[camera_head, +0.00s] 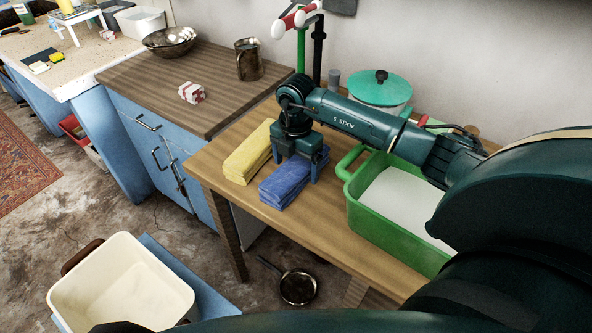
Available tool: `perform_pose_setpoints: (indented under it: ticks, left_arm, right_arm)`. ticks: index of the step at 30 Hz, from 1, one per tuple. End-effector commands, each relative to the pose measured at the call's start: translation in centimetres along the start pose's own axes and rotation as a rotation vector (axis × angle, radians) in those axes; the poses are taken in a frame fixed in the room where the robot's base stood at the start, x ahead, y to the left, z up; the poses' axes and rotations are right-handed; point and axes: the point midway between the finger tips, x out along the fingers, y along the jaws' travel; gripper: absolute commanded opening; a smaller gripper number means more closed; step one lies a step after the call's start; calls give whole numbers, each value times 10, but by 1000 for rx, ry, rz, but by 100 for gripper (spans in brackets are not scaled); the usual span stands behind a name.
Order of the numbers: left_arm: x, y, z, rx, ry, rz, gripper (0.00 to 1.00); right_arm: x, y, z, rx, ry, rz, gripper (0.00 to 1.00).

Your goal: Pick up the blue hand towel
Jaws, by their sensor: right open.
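The blue hand towel (288,190) lies folded on the wooden table, with a folded yellow towel (250,154) beside it on the left. My right gripper (295,172) is open over the blue towel, pointing down, with one finger near its left side and one near its right side. The gripper body hides the towel's far part. I cannot tell whether the fingers touch it. My left gripper is not in view.
A green basin (388,235) stands just right of the towel. A pot with a turquoise lid (381,88) is behind it. A cream tub (120,285) is at the lower left, and a pan (298,287) lies on the floor. The brown counter (160,70) adjoins at the left.

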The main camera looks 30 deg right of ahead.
Motion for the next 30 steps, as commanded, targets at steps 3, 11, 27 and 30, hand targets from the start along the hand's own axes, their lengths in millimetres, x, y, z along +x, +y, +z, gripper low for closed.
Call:
perform_pose_setpoints:
  ticks: [3,11,27,30]
  left_arm:
    - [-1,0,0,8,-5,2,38]
    - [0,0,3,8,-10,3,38]
    - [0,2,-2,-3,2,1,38]
    - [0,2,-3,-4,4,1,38]
  right_arm:
    - [16,0,0,1,1,-3,87]
    - [25,0,0,0,0,0,87]
    - [24,0,0,0,0,0,49]
    - [24,0,0,0,-1,0,41]
